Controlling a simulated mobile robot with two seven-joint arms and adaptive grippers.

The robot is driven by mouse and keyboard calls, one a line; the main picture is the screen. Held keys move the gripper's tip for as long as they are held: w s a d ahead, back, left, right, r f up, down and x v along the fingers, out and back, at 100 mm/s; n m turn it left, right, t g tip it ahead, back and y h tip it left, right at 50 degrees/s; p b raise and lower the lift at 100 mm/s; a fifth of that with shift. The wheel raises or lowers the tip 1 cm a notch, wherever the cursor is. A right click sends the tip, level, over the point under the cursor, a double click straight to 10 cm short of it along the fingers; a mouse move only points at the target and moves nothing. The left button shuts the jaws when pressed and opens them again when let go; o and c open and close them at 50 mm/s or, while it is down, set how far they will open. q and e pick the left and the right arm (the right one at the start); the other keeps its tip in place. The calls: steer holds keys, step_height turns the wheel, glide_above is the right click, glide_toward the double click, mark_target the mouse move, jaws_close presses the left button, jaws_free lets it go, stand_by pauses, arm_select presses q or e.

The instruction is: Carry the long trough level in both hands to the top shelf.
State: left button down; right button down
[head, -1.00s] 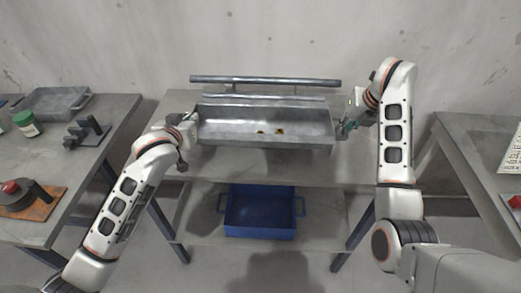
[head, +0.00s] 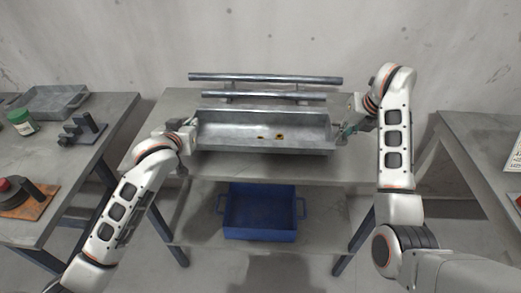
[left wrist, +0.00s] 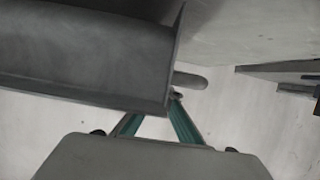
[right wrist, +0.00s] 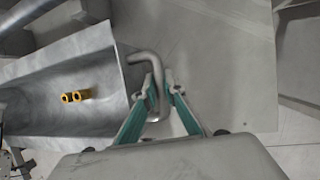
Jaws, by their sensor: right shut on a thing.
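The long grey metal trough (head: 235,144) is in the middle of the head view, in front of two metal rails and above the table; I cannot tell whether it touches the table. It looks nearly level, with two small yellow rings (right wrist: 75,96) inside. My right gripper (right wrist: 158,78) is shut on the bent end handle (right wrist: 145,57) at the trough's right end. My left gripper (head: 188,133) is at the trough's left end. In the left wrist view its fingers (left wrist: 160,105) are beside the end handle (left wrist: 190,80), with one tip hidden by the trough; its grip is unclear.
Two rails (head: 265,79) run along the back of the middle table (head: 210,166). A blue bin (head: 261,235) stands on the lower shelf. The left table holds a grey tray (head: 55,101), a green jar (head: 22,121) and a dark stepped block (head: 83,130). The right table (head: 470,150) stands close by.

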arm_select(q)
steer(key=shift+f+b, duration=0.45)
steer(key=shift+b, duration=0.05)
arm_select(e)
steer(key=shift+f, duration=0.6)
arm_select(q)
steer(key=c, duration=2.5)
jaws_free()
steer(key=shift+f, duration=0.2)
steer(key=shift+c, duration=0.2)
arm_select(e)
steer(key=c, duration=2.3)
jaws_free()
steer(key=shift+f, duration=0.1)
arm_select(q)
steer(key=shift+o, duration=1.3)
steer(key=shift+s+r, duration=0.1)
arm_select(e)
steer(key=shift+o, duration=0.8)
steer(key=shift+s, duration=0.1)
arm_select(q)
steer(key=v, duration=1.2)
arm_select(e)
steer(key=v, duration=1.2)
